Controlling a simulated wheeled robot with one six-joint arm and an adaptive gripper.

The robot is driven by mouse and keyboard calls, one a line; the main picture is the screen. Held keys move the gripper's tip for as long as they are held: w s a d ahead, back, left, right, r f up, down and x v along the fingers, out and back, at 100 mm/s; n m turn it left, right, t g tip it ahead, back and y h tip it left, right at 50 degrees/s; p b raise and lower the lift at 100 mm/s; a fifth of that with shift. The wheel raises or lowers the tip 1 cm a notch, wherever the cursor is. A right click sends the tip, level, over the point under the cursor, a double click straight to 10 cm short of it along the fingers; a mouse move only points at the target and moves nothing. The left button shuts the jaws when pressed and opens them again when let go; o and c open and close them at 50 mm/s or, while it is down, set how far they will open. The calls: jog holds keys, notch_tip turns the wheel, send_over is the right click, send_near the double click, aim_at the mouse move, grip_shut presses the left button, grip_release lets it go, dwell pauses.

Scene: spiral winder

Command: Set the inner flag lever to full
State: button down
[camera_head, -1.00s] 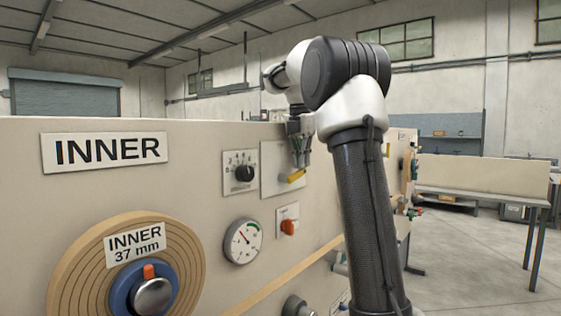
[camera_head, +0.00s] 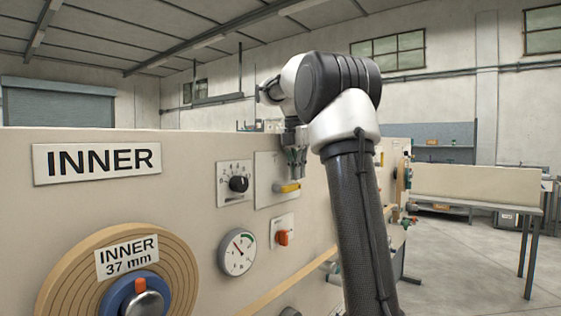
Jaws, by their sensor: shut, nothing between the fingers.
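A yellow lever (camera_head: 287,188) lies nearly level on a pale square plate (camera_head: 266,168) on the panel marked INNER. The plate's markings are too small to read, so I cannot tell which setting the lever is at. My gripper (camera_head: 298,175) points down in front of the plate, just above the lever's right end. Its fingers are shut with nothing held. I cannot tell whether the fingertips touch the lever. My arm hides the panel to the right of the plate.
Left of the plate is a black rotary knob (camera_head: 239,184). Below are an orange switch (camera_head: 283,238) and a round gauge (camera_head: 238,251). A wound INNER roll (camera_head: 70,262) sits at lower left. Open floor and a table (camera_head: 478,195) are at right.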

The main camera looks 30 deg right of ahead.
aim_at(295, 184)
notch_tip(295, 184, up, 12)
jog(key=a, duration=0.1)
jog(key=shift+s+f, duration=0.2)
jog(key=shift+s, duration=0.05)
jog(key=shift+a, duration=0.1)
dwell(0.4)
jog(key=s+a+f+m+t, duration=0.1)
jog(key=s+a+f+m, duration=0.3)
jog(key=s+m, duration=0.15)
jog(key=s+a+f+m+t, duration=0.1)
jog(key=s+a+f+m, duration=0.35)
jog(key=s, duration=0.25)
jog(key=s+a+f+m+t, duration=0.1)
jog(key=s+a+f+m, duration=0.1)
jog(key=s+f+m, duration=0.4)
jog(key=s+a+f+m+t+y, duration=0.1)
jog(key=s+a+f+m, duration=0.2)
jog(key=s+f+m, duration=0.3)
jog(key=s+f, duration=0.3)
jog(key=f, duration=0.4)
jog(key=shift+f, duration=0.25)
